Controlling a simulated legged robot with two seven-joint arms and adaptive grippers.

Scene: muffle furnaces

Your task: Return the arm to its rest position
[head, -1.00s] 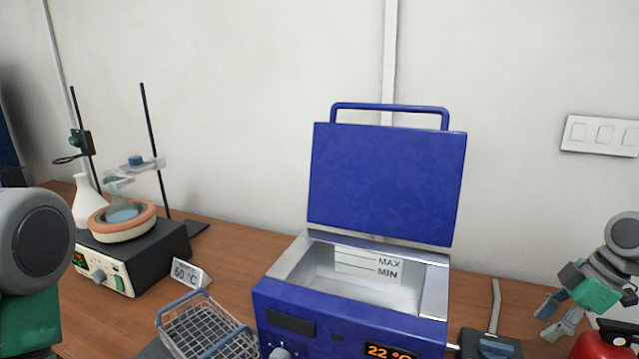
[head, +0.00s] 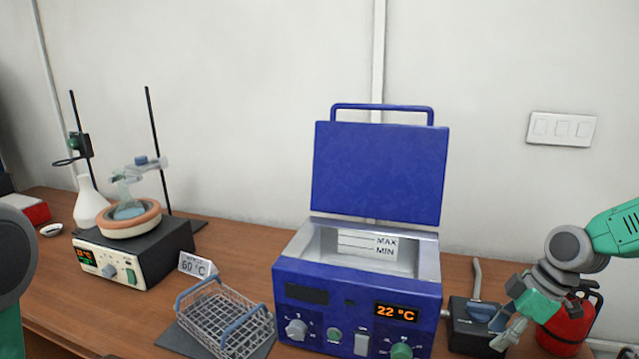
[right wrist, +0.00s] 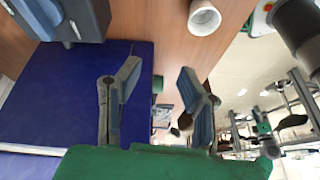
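My right arm comes in from the right in the head view, with its gripper (head: 506,332) hanging low beside the black device at the right end of the blue water bath. In the right wrist view the two fingers of the right gripper (right wrist: 160,86) stand apart with nothing between them, so it is open and empty. Only a rounded part of my left arm shows at the left edge of the head view; the left gripper is out of the picture.
The blue bath (head: 320,268) has its lid (head: 380,172) up and reads 22 °C. A wire basket (head: 225,318), a 60 °C sign (head: 197,265) and a hotplate (head: 140,260) stand left. A black device (head: 470,325) and red extinguisher (head: 570,328) are close to the right gripper.

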